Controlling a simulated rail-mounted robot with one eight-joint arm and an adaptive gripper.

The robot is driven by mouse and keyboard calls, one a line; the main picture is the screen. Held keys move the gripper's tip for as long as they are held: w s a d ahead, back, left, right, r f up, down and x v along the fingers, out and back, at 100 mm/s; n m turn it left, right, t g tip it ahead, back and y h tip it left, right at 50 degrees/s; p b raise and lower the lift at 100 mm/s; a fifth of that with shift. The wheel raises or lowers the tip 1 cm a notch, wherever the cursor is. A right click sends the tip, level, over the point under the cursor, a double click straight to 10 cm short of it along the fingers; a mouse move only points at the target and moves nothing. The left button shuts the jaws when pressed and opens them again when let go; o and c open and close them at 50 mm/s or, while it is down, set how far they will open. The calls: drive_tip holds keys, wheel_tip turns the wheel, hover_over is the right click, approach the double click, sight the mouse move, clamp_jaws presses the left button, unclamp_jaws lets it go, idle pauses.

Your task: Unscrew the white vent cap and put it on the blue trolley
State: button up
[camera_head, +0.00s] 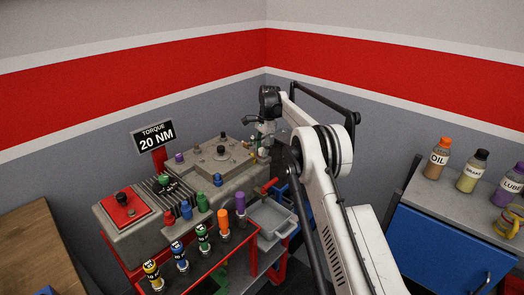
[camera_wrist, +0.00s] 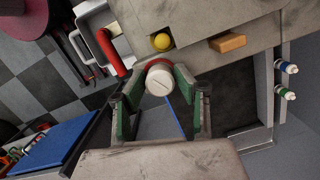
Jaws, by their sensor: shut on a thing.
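The white vent cap (camera_wrist: 160,80) is round, with a slot across its face. It sits between the green-padded fingers of my gripper (camera_wrist: 157,86) in the wrist view, and the fingers are shut on it. A red collar shows right behind the cap; I cannot tell whether the cap is still threaded there. In the head view my gripper (camera_head: 264,141) is at the far right end of the grey engine block (camera_head: 130,240), and the cap is too small or hidden to make out. The blue trolley (camera_head: 435,246) stands at the right with a grey top.
Bottles marked oil (camera_head: 436,160), brake (camera_head: 473,172) and lube (camera_head: 507,186) stand on the trolley top, with a yellow mug (camera_head: 508,224) nearby. The front part of the top is bare. A red rack (camera_head: 215,262) with several coloured sockets stands before the block, beside a grey tray (camera_head: 266,224).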

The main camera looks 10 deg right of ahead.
drive_tip(key=shift+n, duration=1)
drive_tip(key=shift+n+g, duration=0.3)
drive_tip(key=shift+n, duration=0.7)
drive_tip(key=o, duration=1)
